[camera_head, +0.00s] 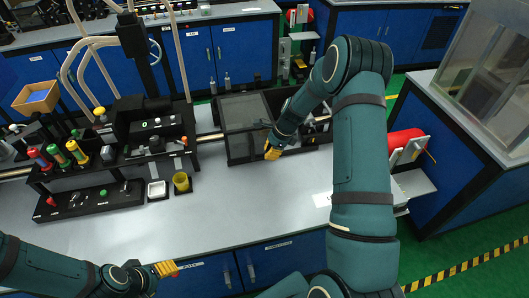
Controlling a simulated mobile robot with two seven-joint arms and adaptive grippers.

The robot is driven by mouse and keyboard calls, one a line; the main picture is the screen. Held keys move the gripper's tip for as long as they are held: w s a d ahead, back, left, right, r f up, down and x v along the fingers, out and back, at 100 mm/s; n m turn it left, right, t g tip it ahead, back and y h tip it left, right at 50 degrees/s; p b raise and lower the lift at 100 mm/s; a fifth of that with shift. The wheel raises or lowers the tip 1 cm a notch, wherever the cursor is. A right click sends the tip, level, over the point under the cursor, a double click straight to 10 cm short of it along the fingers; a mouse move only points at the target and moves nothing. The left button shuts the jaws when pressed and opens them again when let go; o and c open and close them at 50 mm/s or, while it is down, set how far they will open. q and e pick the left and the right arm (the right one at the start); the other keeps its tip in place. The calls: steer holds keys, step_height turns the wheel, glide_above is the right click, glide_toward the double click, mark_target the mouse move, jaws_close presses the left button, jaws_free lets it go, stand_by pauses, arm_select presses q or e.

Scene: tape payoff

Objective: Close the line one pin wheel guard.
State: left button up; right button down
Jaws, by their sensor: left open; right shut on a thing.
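The wheel guard (245,113), a dark-framed see-through grey panel, stands at the back middle of the bench. I take it to be the line one pin wheel guard; no label on it is readable. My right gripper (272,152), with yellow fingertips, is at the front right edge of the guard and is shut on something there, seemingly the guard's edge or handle. The gripped part is hidden by the fingers. My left gripper (167,269) is open and empty near the bench's front edge, well away from the guard.
The front middle of the grey bench (240,210) is clear.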

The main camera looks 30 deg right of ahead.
steer(key=v, duration=1)
steer(key=shift+s+d, duration=0.2)
steer(key=shift+d, duration=0.1)
